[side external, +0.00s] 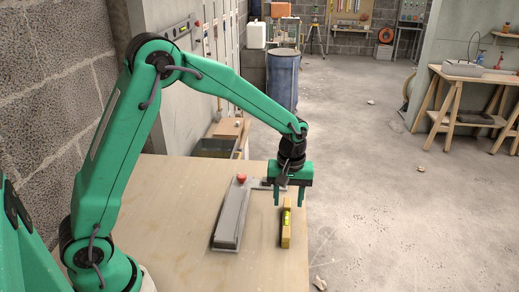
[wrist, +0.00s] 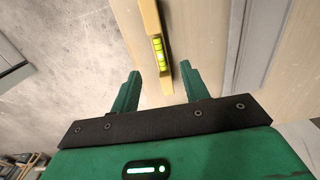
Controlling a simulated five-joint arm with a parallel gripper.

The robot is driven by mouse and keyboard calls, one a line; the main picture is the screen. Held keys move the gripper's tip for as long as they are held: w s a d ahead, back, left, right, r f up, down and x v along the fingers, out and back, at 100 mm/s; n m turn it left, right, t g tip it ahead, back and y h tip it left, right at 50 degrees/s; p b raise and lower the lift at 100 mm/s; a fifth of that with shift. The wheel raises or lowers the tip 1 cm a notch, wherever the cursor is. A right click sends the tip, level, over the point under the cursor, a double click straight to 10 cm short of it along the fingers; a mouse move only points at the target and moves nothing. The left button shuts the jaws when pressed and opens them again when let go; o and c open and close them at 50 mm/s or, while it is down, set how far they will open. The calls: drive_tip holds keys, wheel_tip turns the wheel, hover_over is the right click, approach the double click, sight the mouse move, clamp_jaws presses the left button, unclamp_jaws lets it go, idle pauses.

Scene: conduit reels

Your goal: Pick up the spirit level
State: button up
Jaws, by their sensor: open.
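The yellow spirit level (side external: 286,228) lies on the wooden table near its right edge, with a green vial in its middle. In the wrist view the spirit level (wrist: 156,45) runs from the top edge down to between the fingertips of my gripper (wrist: 160,77). My gripper (side external: 290,201) is open and empty, with its fingers pointing down. In the side view it hangs by the far end of the level. How far above the level the fingertips are, I cannot tell.
A long grey box-like tool (side external: 231,218) with a red knob (side external: 241,178) lies on the table (side external: 170,215) left of the level. The table edge is close on the right, with concrete floor (side external: 400,220) beyond. The near part of the table is clear.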

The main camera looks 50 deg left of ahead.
sight(286, 221)
drive_tip(key=shift+f, duration=3.9)
clamp_jaws()
